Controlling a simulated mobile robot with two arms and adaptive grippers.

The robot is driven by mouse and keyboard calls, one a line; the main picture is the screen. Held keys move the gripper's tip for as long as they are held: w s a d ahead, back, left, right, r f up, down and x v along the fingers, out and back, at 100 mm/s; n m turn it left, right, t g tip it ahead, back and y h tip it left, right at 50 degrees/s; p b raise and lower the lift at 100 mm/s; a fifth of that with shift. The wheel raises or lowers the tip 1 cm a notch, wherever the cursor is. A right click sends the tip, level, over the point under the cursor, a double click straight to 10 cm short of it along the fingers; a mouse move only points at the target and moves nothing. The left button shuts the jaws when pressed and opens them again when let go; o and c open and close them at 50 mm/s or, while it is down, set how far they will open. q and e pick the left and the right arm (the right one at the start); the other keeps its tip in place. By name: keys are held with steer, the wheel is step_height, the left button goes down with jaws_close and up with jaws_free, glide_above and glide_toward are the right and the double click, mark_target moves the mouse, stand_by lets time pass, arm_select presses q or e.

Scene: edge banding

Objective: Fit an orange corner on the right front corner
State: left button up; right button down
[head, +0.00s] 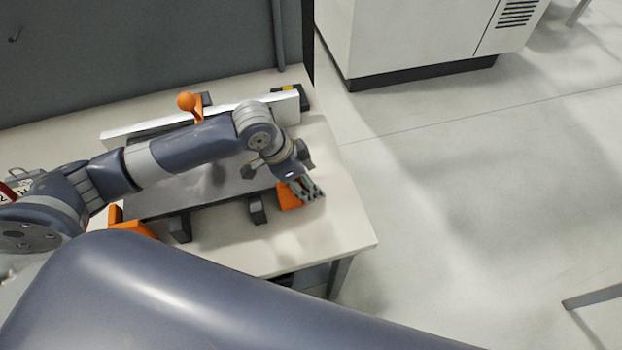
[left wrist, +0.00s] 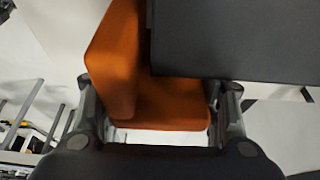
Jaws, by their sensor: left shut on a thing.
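My left gripper (head: 311,192) is at the right front corner of the dark grey panel (head: 205,187). It is shut on an orange corner (head: 288,198). In the left wrist view the orange corner (left wrist: 165,103) sits between the two fingers (left wrist: 162,118). The panel's corner (left wrist: 235,40) lies against the inside of the orange corner there; I cannot tell whether it is fully seated. Another orange corner (head: 134,228) is at the panel's left front. My left forearm hides much of the panel. My right gripper is not in view.
Dark support blocks (head: 257,209) stand at the panel's front edge. A pale fence bar (head: 150,127) with an orange-knobbed clamp (head: 187,101) runs behind it. The table's right front area (head: 335,225) is bare. A white cabinet (head: 420,35) stands beyond open floor.

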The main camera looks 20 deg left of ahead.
arm_select(q)
steer(key=shift+a, duration=0.3)
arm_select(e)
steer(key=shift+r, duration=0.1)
arm_select(q)
steer(key=o, duration=0.9)
steer(key=shift+f, duration=0.1)
steer(key=shift+c, duration=0.2)
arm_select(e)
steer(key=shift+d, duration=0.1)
arm_select(q)
steer(key=shift+a, duration=0.1)
steer(key=v, duration=1.2)
steer(key=shift+d, duration=0.25)
